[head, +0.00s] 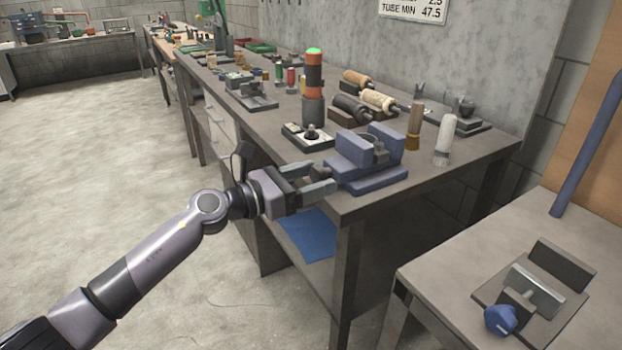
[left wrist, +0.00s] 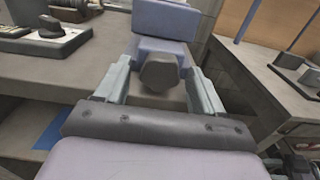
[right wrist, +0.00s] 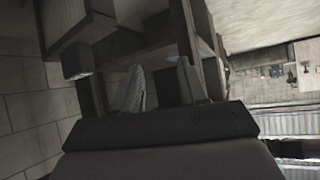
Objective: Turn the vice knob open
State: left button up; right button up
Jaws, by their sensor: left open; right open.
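The blue vice (head: 366,178) stands at the near corner of the long workbench, with a round metal part between its jaws. Its dark, faceted knob (left wrist: 160,72) faces my left gripper in the left wrist view; the blue vice body (left wrist: 163,22) is behind it. My left gripper (head: 329,179) is open at the bench edge, with one finger on each side of the knob. A gap shows between the knob and the fingers in the left wrist view. My right gripper (right wrist: 163,82) is open and empty in the right wrist view; it is not in the head view.
A second, dark vice with a blue knob (head: 500,320) sits on the right-hand table (head: 450,240). A dial box (head: 308,137) and an orange-black signal light (head: 313,80) stand left of the blue vice. The floor at left is clear.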

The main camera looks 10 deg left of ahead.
pick_arm(q)
jog(key=c, duration=1.1)
jog(key=shift+o, duration=0.2)
pick_arm(e)
jog(key=shift+s, duration=0.1)
pick_arm(q)
jog(key=shift+r+n+p, duration=0.1)
jog(key=shift+n+p, duration=0.75)
jog(key=shift+n, duration=0.25)
jog(key=n+p, duration=0.2)
jog(key=n, duration=0.2)
jog(key=shift+n+p, duration=0.3)
jog(key=shift+p, duration=0.05)
pick_arm(e)
jog(key=shift+s+d+r, duration=0.15)
jog(key=shift+d+r, duration=0.15)
jog(key=shift+r, duration=0.35)
jog(key=shift+s+d+r, duration=0.1)
jog(key=shift+d+r, duration=0.15)
jog(key=shift+r, duration=0.35)
jog(key=shift+a, duration=0.1)
